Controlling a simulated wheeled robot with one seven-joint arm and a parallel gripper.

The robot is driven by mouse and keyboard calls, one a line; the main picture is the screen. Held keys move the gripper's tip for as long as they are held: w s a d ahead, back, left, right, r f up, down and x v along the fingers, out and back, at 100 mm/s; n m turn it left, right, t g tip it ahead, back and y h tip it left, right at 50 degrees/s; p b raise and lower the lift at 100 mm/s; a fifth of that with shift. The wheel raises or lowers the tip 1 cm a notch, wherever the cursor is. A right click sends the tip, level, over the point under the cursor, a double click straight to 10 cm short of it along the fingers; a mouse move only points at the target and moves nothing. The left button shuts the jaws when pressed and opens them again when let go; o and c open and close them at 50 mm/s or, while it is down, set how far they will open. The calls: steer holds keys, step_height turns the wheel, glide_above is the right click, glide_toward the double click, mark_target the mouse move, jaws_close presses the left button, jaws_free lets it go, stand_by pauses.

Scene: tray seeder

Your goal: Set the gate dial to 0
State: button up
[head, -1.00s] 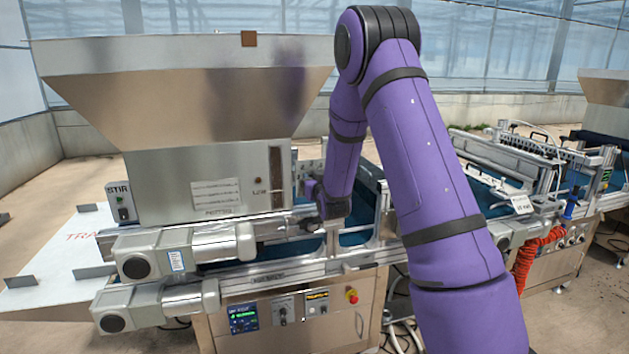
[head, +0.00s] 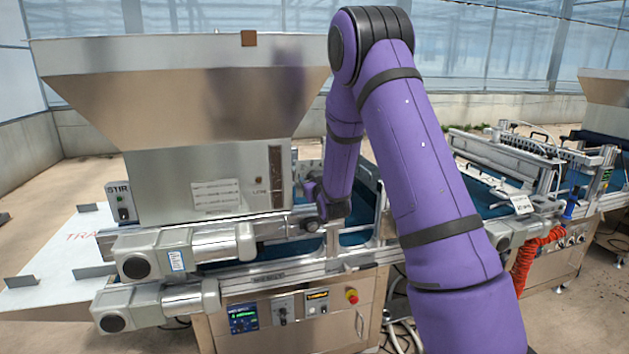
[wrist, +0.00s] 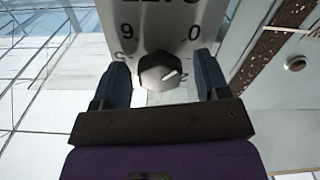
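A 9 shows above left of the knob and a 0 above right; other marks are partly hidden by the fingers. My gripper (wrist: 160,63) is open, with one finger on each side of the knob and a visible gap on both sides. In the head view my gripper (head: 312,208) is small, at the right side of the hopper, and the dial cannot be made out there.
The large steel hopper (head: 190,95) stands left of my arm. Grey motors (head: 160,255) stick out at the lower left. A control panel (head: 285,310) with a red button is below the rail. A second machine (head: 520,175) with a red coiled hose stands at right.

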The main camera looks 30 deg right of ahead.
steer(key=shift+r, duration=0.1)
steer(key=v, duration=1)
steer(key=shift+s, duration=0.4)
steer(key=shift+a, duration=0.1)
steer(key=s+a+r+g+y, duration=0.3)
steer(key=s+a+r+g, duration=0.3)
steer(key=s+a+r, duration=0.45)
steer(key=s+a+r+g+y, duration=0.1)
steer(key=s+a+r+g, duration=0.1)
steer(key=s, duration=1)
steer(key=s+a+r+g+y, duration=0.1)
steer(key=s+a+r+g, duration=0.1)
steer(key=s, duration=1)
steer(key=shift+a+r+n+g, duration=0.4)
steer(key=shift+r+g, duration=0.5)
steer(key=shift+g, duration=0.1)
